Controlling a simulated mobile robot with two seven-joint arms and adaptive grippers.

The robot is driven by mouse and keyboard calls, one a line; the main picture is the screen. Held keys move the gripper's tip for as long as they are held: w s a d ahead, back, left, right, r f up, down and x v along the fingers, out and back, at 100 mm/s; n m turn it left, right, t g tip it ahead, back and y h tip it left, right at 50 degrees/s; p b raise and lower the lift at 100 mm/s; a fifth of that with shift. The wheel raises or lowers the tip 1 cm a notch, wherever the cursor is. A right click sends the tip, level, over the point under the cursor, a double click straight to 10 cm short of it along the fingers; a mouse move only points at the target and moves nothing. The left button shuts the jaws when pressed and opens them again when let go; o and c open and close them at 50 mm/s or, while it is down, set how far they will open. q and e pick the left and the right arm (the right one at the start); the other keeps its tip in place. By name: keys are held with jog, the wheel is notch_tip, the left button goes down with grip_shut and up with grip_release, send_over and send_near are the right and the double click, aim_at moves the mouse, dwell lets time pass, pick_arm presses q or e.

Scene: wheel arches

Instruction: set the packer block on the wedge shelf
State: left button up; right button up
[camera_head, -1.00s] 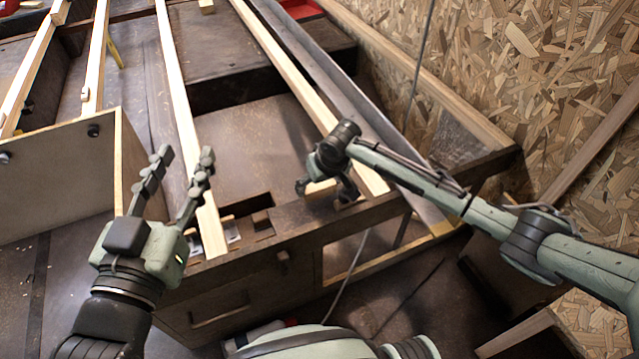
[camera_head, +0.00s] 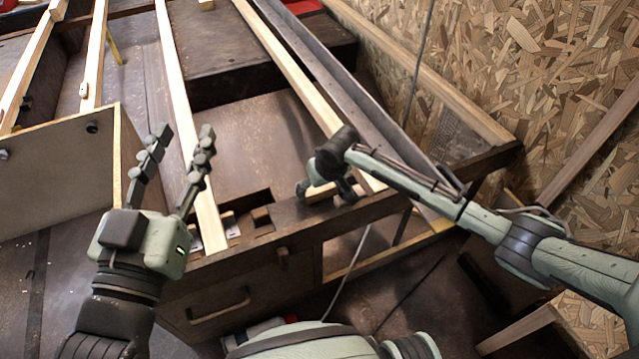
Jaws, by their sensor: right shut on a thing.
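A small pale wooden block (camera_head: 320,193), which looks like the packer block, is between the fingers of my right gripper (camera_head: 326,193). That gripper is shut on it, low over the front beam of the dark wooden bench (camera_head: 300,226). The fingers hide part of the block, and I cannot tell whether it touches the wood below. I cannot make out for sure which surface is the wedge shelf. My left gripper (camera_head: 183,138) is open and empty, fingers pointing up, left of the nearest long pale batten (camera_head: 181,110).
Recesses with a small brown block (camera_head: 261,216) lie in the bench top, left of my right gripper. A second long batten (camera_head: 288,72) and a grey rail (camera_head: 330,88) run behind that gripper. A panelled box (camera_head: 60,170) stands at left, a chipboard wall (camera_head: 540,90) at right.

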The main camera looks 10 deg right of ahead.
jog(key=shift+f+p, duration=0.1)
jog(key=shift+p, duration=0.4)
dwell(0.8)
jog(key=o, duration=1.2)
jog(key=shift+o, duration=0.2)
jog(key=v, duration=1.2)
